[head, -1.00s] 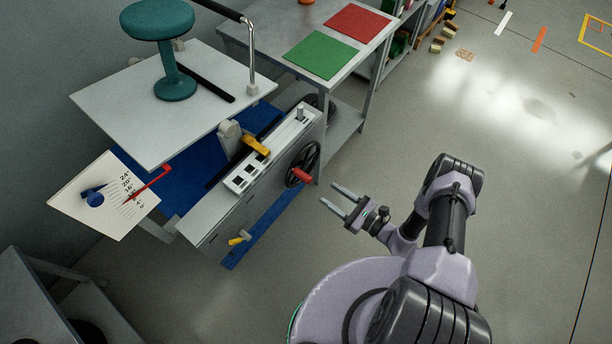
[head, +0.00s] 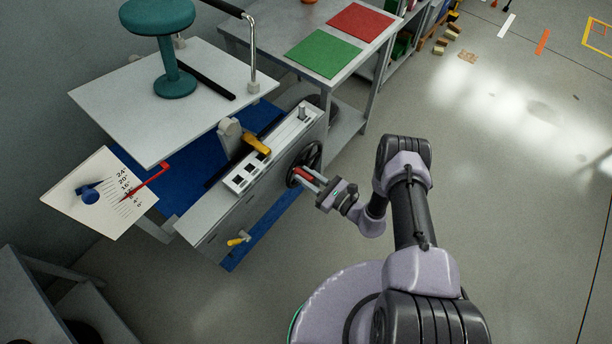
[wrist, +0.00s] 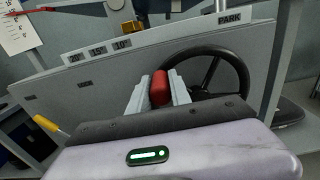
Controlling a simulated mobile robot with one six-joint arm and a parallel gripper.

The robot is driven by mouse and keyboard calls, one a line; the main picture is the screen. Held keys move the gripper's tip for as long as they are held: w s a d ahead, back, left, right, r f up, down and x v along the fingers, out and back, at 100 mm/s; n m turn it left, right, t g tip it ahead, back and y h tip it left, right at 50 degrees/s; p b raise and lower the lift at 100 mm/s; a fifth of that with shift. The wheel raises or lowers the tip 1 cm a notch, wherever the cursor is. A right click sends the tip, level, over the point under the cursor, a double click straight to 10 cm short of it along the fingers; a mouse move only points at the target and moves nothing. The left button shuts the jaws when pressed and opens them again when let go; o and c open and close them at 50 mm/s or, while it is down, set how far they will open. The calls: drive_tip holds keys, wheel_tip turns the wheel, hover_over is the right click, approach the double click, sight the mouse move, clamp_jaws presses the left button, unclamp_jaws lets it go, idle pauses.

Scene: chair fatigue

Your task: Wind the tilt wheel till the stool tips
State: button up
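The tilt wheel, a black spoked handwheel (head: 308,158), is on the side of the grey machine and also shows in the wrist view (wrist: 240,72). Its red handle (head: 301,172) lies between the fingers of my gripper (head: 308,177); in the wrist view the red handle (wrist: 160,88) sits between both fingers. I cannot tell whether the fingers press on it. The teal stool (head: 168,55) stands upright on a white platform (head: 120,100). A white angle scale (head: 115,215) with a red pointer (head: 150,180) is at the left.
A yellow-handled lever (head: 238,240) sticks out low on the machine's side. A yellow-orange lever (head: 257,144) is on top, beside a strip marked with angles and PARK (wrist: 230,18). A bench with green (head: 322,53) and red mats stands behind.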

clamp_jaws()
idle(1.0)
drive_tip(key=shift+w+d+r+m+b, duration=0.15)
drive_tip(key=shift+w+d+m+b, duration=0.15)
drive_tip(key=shift+m+b, duration=0.2)
drive_tip(key=shift+w+d+r+m, duration=0.25)
drive_tip(key=shift+r+m, duration=0.2)
drive_tip(key=shift+m, duration=0.25)
drive_tip(key=o, duration=0.7)
unclamp_jaws()
drive_tip(key=shift+o, duration=0.2)
